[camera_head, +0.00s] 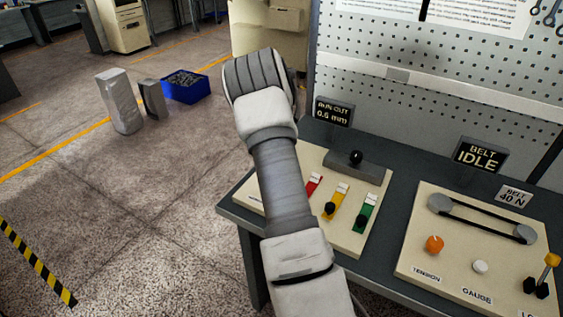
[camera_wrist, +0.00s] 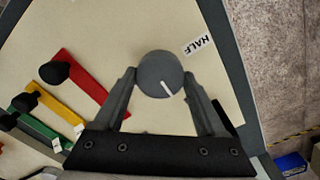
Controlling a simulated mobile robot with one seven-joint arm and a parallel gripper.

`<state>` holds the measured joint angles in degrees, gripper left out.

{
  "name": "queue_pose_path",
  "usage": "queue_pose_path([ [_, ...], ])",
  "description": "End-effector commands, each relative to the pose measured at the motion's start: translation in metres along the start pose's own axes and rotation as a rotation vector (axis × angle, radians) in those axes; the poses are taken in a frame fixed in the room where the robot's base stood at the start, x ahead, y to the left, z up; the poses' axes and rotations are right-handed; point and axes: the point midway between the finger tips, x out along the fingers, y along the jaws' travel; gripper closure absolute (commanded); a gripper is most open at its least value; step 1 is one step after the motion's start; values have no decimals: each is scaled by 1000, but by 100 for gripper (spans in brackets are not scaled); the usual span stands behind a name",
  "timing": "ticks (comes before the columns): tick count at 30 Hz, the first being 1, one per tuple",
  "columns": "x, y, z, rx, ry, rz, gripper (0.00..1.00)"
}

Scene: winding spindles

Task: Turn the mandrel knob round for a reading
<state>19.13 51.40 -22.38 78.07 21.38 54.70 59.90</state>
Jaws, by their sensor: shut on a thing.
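The round dark grey mandrel knob (camera_wrist: 159,72) stands on the cream panel (camera_wrist: 215,80) in the wrist view. A white line on its top points down and slightly right. My gripper (camera_wrist: 161,80) has one finger on each side of the knob and is shut on it. A label reading HALF (camera_wrist: 199,45) lies at the knob's upper right, upside down in this view. In the head view my arm hides the knob and the gripper. The run-out sign (camera_head: 333,112) reads 0.6 mm.
A blue crate (camera_head: 186,88) stands on the floor at the back left.

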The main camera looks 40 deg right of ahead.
Motion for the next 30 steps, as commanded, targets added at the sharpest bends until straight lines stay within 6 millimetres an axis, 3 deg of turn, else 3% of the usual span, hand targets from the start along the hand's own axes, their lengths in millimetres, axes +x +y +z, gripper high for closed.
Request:
queue_pose_path([
  [8, -1, -1, 0, -1, 1, -2, 83],
  [9, -1, -1, 0, -1, 1, -2, 25],
  [13, -1, -1, 0, -1, 0, -2, 2],
  [23, -4, -1, 0, -1, 0, -2, 0],
  [26, -16, -1, 0, -1, 1, -4, 0],
  [30, -45, -1, 0, -2, 1, -5, 0],
])
